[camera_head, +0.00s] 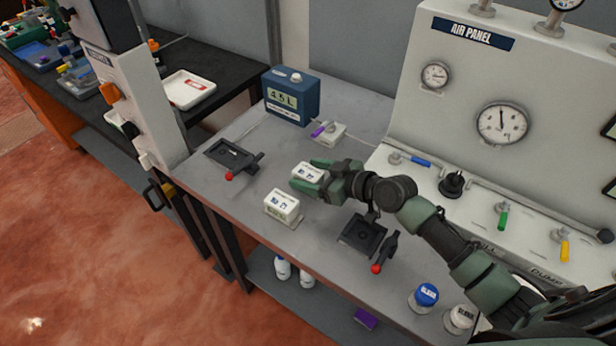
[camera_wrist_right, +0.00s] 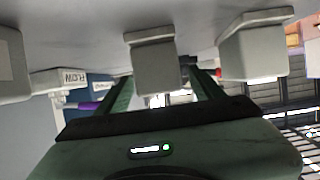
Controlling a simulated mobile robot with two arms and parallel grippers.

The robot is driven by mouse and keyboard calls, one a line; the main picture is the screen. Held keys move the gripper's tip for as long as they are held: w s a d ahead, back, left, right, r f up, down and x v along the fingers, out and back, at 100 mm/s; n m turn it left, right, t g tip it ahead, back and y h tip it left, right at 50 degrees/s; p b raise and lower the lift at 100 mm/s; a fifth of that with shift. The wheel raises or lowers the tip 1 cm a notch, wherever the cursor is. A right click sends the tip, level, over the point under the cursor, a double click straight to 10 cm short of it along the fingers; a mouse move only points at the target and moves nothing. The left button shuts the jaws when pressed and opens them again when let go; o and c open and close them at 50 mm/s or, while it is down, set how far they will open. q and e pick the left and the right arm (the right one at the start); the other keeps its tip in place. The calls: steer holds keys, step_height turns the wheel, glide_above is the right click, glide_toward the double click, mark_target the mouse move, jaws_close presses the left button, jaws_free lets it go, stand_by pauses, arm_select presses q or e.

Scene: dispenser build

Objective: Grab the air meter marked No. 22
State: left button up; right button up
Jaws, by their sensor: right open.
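Two small white box-shaped meters stand on the grey bench. The rear meter (camera_head: 306,172) is at the tips of my right gripper (camera_head: 311,175), which is open with one green finger on each side of it. In the right wrist view, which looks upside down, that meter (camera_wrist_right: 154,65) shows between the two fingers. I cannot tell whether the fingers touch it. The front meter (camera_head: 281,205) stands apart, nearer the bench edge; it is probably the box (camera_wrist_right: 254,45) beside the fingers in the wrist view. The dark numbers on both are too small to read. My left gripper is out of view.
A blue unit (camera_head: 291,97) reading about 4.5 L stands behind, with a purple-handled valve (camera_head: 325,130) in front. Black fixtures with red knobs (camera_head: 232,155) (camera_head: 363,234) flank the meters. The air panel (camera_head: 480,90) rises at the right. Capped bottles (camera_head: 425,297) stand front right.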

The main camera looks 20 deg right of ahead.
mark_target(300, 171)
steer(key=x, duration=0.3)
steer(key=shift+w+a+p, duration=0.15)
steer(key=shift+w+p, duration=0.1)
steer(key=shift+p, duration=0.1)
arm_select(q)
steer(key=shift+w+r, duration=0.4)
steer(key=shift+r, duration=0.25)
arm_select(e)
steer(key=shift+s, duration=0.1)
steer(key=c, duration=0.4)
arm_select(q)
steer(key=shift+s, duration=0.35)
arm_select(e)
jaws_close()
steer(key=shift+r, duration=0.1)
